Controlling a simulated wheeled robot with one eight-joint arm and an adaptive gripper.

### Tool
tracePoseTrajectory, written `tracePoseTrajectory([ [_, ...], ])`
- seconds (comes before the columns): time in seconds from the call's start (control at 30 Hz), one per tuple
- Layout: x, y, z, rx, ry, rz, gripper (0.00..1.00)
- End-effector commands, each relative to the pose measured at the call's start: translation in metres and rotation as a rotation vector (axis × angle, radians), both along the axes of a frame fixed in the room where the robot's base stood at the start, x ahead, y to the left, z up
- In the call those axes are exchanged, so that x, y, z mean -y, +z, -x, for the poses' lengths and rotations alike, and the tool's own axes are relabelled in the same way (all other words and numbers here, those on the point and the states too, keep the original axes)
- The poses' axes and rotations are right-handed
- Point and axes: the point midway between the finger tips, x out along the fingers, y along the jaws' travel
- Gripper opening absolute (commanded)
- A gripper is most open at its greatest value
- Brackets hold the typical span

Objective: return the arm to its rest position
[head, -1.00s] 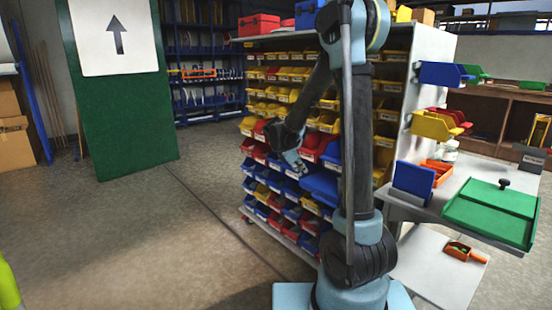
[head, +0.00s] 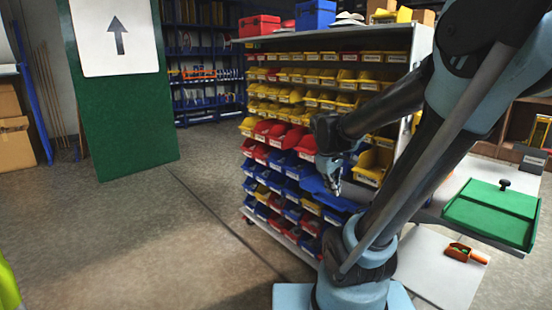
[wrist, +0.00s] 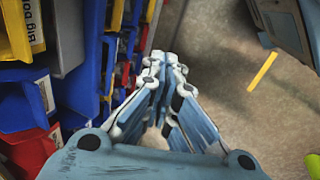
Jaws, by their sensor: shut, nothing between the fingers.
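My gripper (head: 334,185) hangs in front of the bin rack (head: 424,60) in the head view, pointing downward and empty. In the wrist view my gripper (wrist: 166,62) has its fingertips together, with nothing between them. Blue bins (wrist: 83,85) stand close on its left in that view. My arm is folded, with its upper part leaning to the right across the head view and hiding part of the rack and bench.
A green tray (head: 490,215) sits on the bench at right, with an orange scoop (head: 466,253) on a lower board. A green panel with an arrow sign (head: 118,38) stands at left. The floor (head: 170,225) between panel and rack is clear.

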Motion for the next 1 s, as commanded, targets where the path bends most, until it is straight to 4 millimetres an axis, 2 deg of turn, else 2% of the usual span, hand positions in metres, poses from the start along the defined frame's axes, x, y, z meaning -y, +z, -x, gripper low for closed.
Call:
tracePoseTrajectory([
  [0.03, 0.002, -0.003, 0.013, 0.006, -0.045, -0.023, 0.00],
  [0.3, 0.004, -0.019, 0.072, 0.034, -0.300, -0.157, 0.00],
  [0.6, -0.001, -0.046, 0.125, 0.052, -0.572, -0.293, 0.00],
  [0.8, -0.005, -0.057, 0.141, 0.055, -0.668, -0.341, 0.00],
  [1.0, -0.006, -0.059, 0.144, 0.056, -0.685, -0.349, 0.00],
])
